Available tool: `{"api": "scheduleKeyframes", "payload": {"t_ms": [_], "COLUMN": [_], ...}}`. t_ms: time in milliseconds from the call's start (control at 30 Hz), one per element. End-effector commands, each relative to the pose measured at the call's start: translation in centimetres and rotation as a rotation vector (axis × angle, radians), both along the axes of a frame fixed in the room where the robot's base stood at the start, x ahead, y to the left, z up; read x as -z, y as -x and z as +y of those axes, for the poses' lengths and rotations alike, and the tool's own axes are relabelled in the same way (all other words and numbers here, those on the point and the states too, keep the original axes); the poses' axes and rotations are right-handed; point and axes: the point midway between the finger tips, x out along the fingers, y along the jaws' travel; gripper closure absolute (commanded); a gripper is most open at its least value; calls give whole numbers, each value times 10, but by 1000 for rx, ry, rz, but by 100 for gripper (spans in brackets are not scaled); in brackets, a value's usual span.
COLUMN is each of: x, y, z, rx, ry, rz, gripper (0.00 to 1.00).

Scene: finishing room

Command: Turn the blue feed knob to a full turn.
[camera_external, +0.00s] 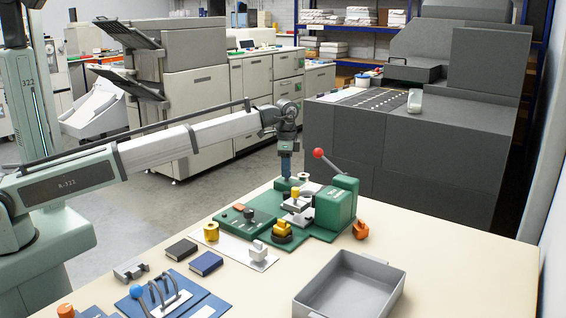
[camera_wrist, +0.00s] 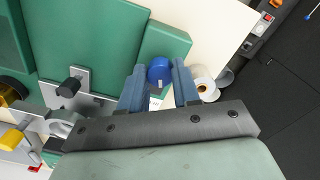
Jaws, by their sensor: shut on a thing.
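The blue feed knob (camera_wrist: 159,72) sits on a green block (camera_wrist: 166,42) of the bench machine in the wrist view. A small pale mark shows on its side, and part of a white label (camera_wrist: 155,103) shows beside it. My gripper (camera_wrist: 159,80) has one blue-grey finger on each side of the knob, shut on it. In the external view my gripper (camera_external: 286,170) points straight down at the back of the green machine (camera_external: 335,207). The knob cannot be made out there.
A lever with a red ball (camera_external: 319,153) rises close to the right of my gripper. A white roll (camera_wrist: 205,84) lies beside the right finger. A grey tray (camera_external: 393,272), a yellow cylinder (camera_external: 211,231) and an orange piece (camera_external: 360,230) stand on the table. The table's right side is clear.

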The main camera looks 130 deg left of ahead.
Motion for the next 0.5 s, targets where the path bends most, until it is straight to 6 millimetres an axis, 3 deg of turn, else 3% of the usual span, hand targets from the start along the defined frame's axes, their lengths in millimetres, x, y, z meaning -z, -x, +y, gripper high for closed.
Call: {"api": "scheduleKeyframes", "payload": {"t_ms": [500], "x": [0], "y": [0], "z": [1], "rx": [243], "ry": [0], "rz": [-1], "gripper": [99]}}
